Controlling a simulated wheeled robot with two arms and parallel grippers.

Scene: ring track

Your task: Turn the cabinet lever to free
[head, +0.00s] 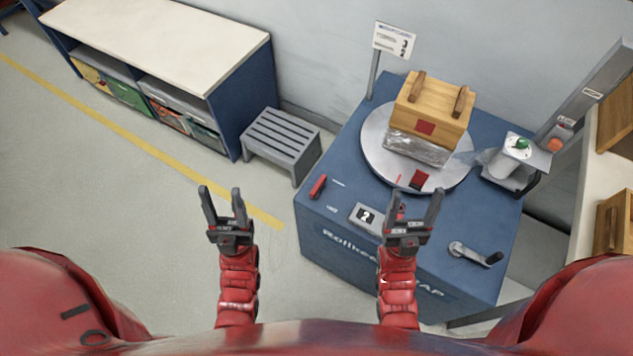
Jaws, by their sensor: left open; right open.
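The blue cabinet (345,140) stands right of centre with a round grey turntable (375,150) on top. A small red lever (318,186) lies at the cabinet top's left edge, with small white marks beside it that are too small to read. My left gripper (222,192) is open and empty over the floor, left of the cabinet and apart from the lever. My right gripper (416,193) is open and empty, in front of the turntable in the picture and right of the lever. It partly covers the cabinet's front edge.
A wooden crate (433,95) sits on a wrapped block (418,148) on the turntable. A crank handle (475,254) is at the cabinet's front right. A device with a green knob (522,143) stands right. A grey step stool (282,140) is left of the cabinet; open floor lies further left.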

